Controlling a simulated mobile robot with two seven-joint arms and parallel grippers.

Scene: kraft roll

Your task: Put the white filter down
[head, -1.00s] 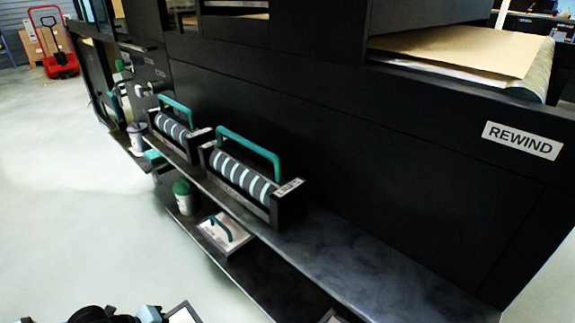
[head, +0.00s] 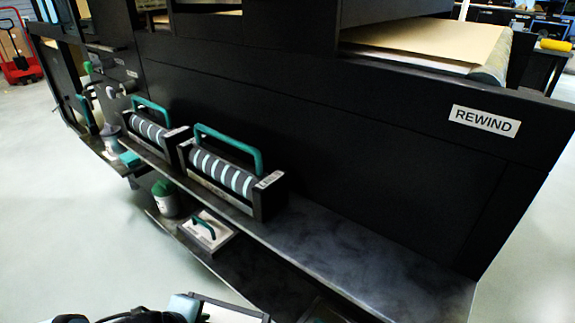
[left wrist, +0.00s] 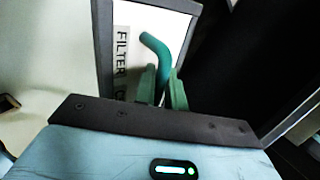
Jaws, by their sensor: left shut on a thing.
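The white filter (left wrist: 170,22) is a white panel in a dark frame with a teal handle and a label starting "FILTER". My left gripper (left wrist: 162,82) is shut on the teal handle in the left wrist view. In the head view, part of the held filter (head: 230,309) shows at the bottom edge, beside my left gripper (head: 184,306); the rest is cut off. My right gripper is not in view.
A similar framed panel with a teal handle (head: 206,230) lies on the lower shelf (head: 262,277), near a green-lidded container (head: 164,198). Two striped rollers in black cradles (head: 222,173) stand on the upper ledge (head: 350,250), whose right part is clear. The black machine wall (head: 330,130) rises behind.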

